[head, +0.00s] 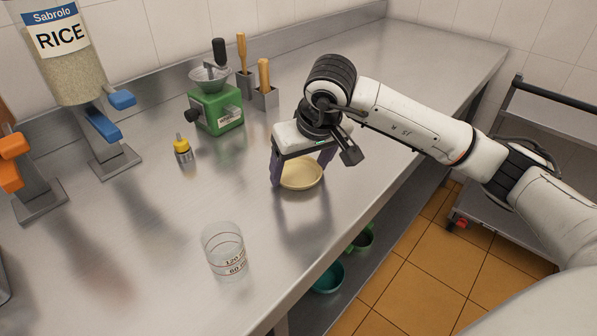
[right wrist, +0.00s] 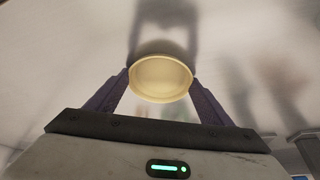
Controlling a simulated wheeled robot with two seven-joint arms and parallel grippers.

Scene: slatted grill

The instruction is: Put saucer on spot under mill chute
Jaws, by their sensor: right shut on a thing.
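A cream-coloured saucer (head: 302,174) is held between the purple fingers of my right gripper (head: 300,172). It also shows in the right wrist view (right wrist: 161,78), between the two fingertips (right wrist: 160,82). The saucer appears to be a little above the steel counter, with a shadow beside it; the exact gap is hard to tell. The green mill (head: 216,112) with a grey hopper and black crank stands at the back of the counter, left of and behind the saucer. I cannot make out its chute or the spot under it. My left gripper is not in view.
A measuring cup (head: 224,252) stands at the front and a yellow-capped bottle (head: 183,150) left of the mill. A rice dispenser (head: 75,70) is at far left. Wooden-handled tools stand in metal holders (head: 265,97) right of the mill. Counter between saucer and mill is clear.

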